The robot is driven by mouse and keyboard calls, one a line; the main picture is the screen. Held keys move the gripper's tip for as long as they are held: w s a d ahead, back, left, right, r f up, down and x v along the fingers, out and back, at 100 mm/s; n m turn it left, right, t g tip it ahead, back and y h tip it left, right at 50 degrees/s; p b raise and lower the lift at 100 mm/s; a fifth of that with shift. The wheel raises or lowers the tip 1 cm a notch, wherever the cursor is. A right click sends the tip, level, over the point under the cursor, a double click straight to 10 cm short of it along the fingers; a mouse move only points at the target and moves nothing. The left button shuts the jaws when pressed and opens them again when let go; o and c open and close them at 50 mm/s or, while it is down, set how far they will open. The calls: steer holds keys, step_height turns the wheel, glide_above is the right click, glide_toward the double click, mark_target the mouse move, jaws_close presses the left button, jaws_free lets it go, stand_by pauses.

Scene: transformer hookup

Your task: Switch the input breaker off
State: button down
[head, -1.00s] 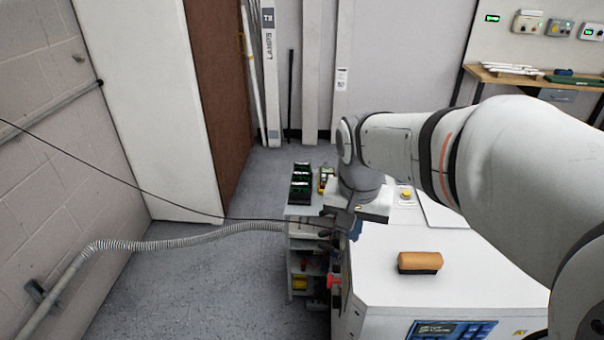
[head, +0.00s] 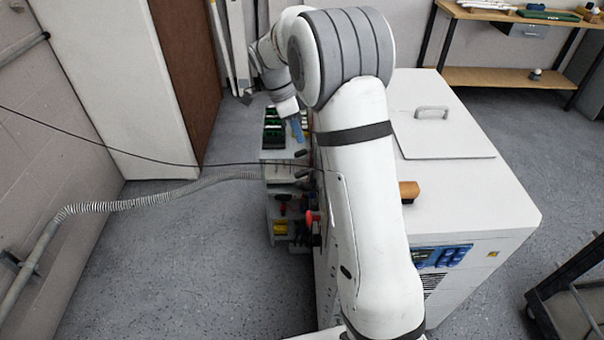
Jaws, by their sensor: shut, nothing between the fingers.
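My gripper (head: 298,128) shows small in the head view, with blue fingers pointing down, shut and empty. It is at the left edge of the large white cabinet, over or beside a small grey shelf cart; the exact gap is not clear. The white cabinet (head: 470,193) has a blue control panel (head: 440,257) on its near face. Its left face is seen at a steep angle and partly covered by my arm. A red part (head: 316,233) shows by that face. I cannot make out the input breaker or its position.
The shelf cart (head: 280,157) holds black-and-green boxes and tools. A dark cable and a grey ribbed hose (head: 130,200) run from the left wall toward it. A brown-topped block (head: 409,190) lies on the cabinet. A dark trolley (head: 570,300) stands at right.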

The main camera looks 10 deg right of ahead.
glide_above(306, 184)
steer(key=w+d, duration=0.1)
step_height(306, 184, down, 10)
steer(key=r, duration=0.1)
steer(key=shift+a+f, duration=0.25)
steer(key=shift+f, duration=0.4)
steer(key=shift+a+f, duration=0.25)
steer(key=shift+f, duration=0.4)
steer(key=shift+a+f, duration=0.25)
steer(key=shift+f, duration=0.4)
steer(key=shift+a+f+h+b, duration=0.3)
steer(key=shift+h+b, duration=0.2)
steer(key=shift+b, duration=0.05)
steer(key=f+h+b, duration=0.1)
steer(key=a+f+h+b, duration=0.1)
steer(key=b, duration=0.1)
steer(key=shift+w+a+g, duration=0.15)
steer(key=shift+a+g, duration=0.1)
steer(key=shift+g, duration=0.15)
steer(key=f+h+b, duration=0.1)
steer(key=b, duration=0.1)
steer(key=a+f+h+b, duration=0.1)
steer(key=f+b, duration=0.1)
steer(key=b, duration=0.1)
steer(key=f+g+h+b, duration=0.1)
steer(key=h+b, duration=0.1)
steer(key=b, duration=0.1)
steer(key=shift+w+a+f, duration=0.15)
steer(key=shift+a+f, duration=0.15)
